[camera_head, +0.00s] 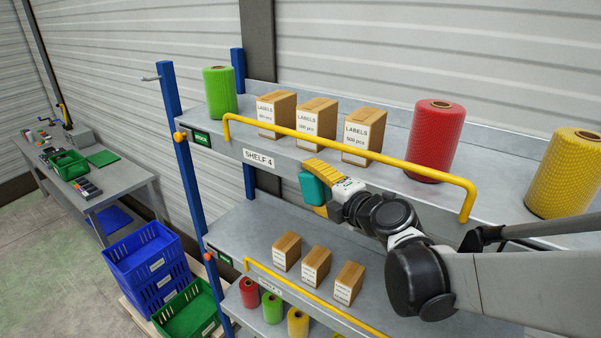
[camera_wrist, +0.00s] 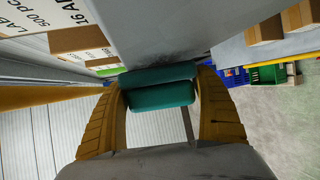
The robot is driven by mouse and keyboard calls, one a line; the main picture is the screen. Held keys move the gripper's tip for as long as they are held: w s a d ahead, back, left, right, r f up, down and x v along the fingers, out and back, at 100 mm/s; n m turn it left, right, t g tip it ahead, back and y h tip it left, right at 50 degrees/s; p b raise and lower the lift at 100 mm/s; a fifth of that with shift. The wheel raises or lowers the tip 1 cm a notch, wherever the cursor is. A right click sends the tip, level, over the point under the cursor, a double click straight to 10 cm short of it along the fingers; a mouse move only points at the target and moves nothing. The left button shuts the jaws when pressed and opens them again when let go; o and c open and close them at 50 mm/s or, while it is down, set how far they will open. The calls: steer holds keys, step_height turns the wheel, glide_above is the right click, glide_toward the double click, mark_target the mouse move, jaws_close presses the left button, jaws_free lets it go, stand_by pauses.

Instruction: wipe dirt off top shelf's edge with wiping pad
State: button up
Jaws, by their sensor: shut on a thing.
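My gripper (camera_head: 314,189) is shut on a teal wiping pad (camera_head: 311,186), with a yellow finger on each side of it. The wrist view shows the pad (camera_wrist: 160,95) between both fingers. The gripper and pad are at the front edge of the top shelf (camera_head: 222,143), just right of the "SHELF 4" label (camera_head: 259,159) and below the yellow rail. In the wrist view the pad lies against or very close to the grey shelf face (camera_wrist: 165,30); contact is not certain. Faint dark specks, possibly dirt, show on that face just beyond the pad.
A yellow rail (camera_head: 345,145) runs above the shelf edge. Label boxes (camera_head: 316,119), a green roll (camera_head: 220,93), a red roll (camera_head: 435,141) and a yellow roll (camera_head: 568,174) stand on the top shelf. The lower shelf (camera_head: 238,228) holds smaller boxes. Blue crates (camera_head: 148,262) stand at left.

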steer(key=shift+s+d, duration=2.45)
steer(key=shift+d, duration=0.65)
steer(key=shift+w+a+b, duration=0.6)
steer(key=shift+w+a, duration=0.9)
steer(key=shift+a, duration=0.35)
steer(key=shift+w+a+b, duration=0.65)
steer(key=shift+w+a, duration=0.8)
steer(key=shift+a, duration=0.45)
steer(key=shift+w+a+b, duration=0.6)
steer(key=shift+w+a, duration=0.9)
steer(key=shift+a, duration=0.35)
steer(key=s+a, duration=0.3)
steer(key=s, duration=0.2)
steer(key=shift+a, duration=0.3)
steer(key=shift+s+a+p, duration=0.3)
steer(key=shift+s+a, duration=0.65)
steer(key=shift+s, duration=0.2)
